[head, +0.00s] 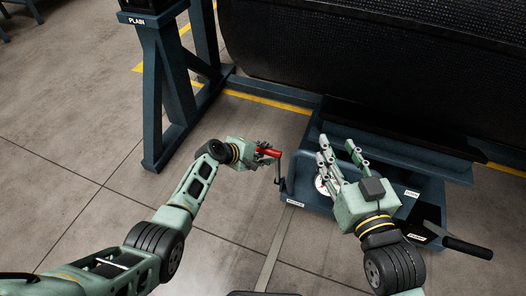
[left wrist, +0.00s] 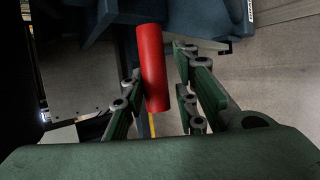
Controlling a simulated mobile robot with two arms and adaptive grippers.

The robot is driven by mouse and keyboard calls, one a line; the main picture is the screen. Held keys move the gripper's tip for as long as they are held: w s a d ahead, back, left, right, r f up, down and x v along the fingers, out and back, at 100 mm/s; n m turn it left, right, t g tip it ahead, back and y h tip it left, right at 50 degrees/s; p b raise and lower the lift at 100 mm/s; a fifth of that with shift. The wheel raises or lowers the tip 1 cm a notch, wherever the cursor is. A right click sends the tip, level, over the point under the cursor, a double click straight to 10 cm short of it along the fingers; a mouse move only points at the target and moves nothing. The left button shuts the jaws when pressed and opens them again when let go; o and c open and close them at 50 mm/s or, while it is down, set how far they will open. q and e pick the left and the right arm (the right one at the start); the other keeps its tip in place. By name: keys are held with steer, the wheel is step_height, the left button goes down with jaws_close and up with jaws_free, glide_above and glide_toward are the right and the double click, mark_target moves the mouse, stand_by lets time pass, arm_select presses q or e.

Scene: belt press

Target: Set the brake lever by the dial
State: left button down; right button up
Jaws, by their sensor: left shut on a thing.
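A red handle (head: 268,152) sits on a dark crank arm (head: 279,168) at the left side of the blue machine base. My left gripper (head: 264,149) is shut on the red handle, which stands upright between the fingers in the left wrist view (left wrist: 152,65). A round white dial (head: 321,184) shows on the base, partly hidden behind my right gripper (head: 340,148). The right gripper is open and empty above the base, its fingers spread. A black-handled lever (head: 467,248) sticks out at the base's right. The dial's reading is too small to make out.
The blue machine base (head: 300,190) carries small white labels, too small to read. A large dark textured roller or belt (head: 380,60) fills the back. A blue post marked PLAIN (head: 152,90) stands at the left. The tiled floor at left is clear.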

arm_select(q)
steer(key=c, duration=1.8)
jaws_free()
steer(key=shift+w+d+r, duration=0.2)
steer(key=shift+w+r, duration=0.35)
steer(key=shift+r, duration=0.05)
steer(key=shift+c, duration=0.2)
steer(key=shift+o, duration=1.4)
steer(key=shift+w+d+f, duration=0.15)
steer(key=shift+d+f, duration=0.05)
steer(key=shift+f, duration=0.05)
steer(key=shift+w, duration=0.1)
arm_select(e)
steer(key=shift+w+d+f, duration=0.2)
steer(key=shift+w, duration=0.2)
arm_select(q)
steer(key=shift+r, duration=0.1)
steer(key=s+f+v, duration=0.1)
steer(key=v, duration=1)
steer(key=shift+s+a, duration=0.15)
steer(key=shift+a, duration=0.25)
arm_select(e)
steer(key=shift+s, duration=0.1)
arm_select(q)
steer(key=shift+r, duration=0.15)
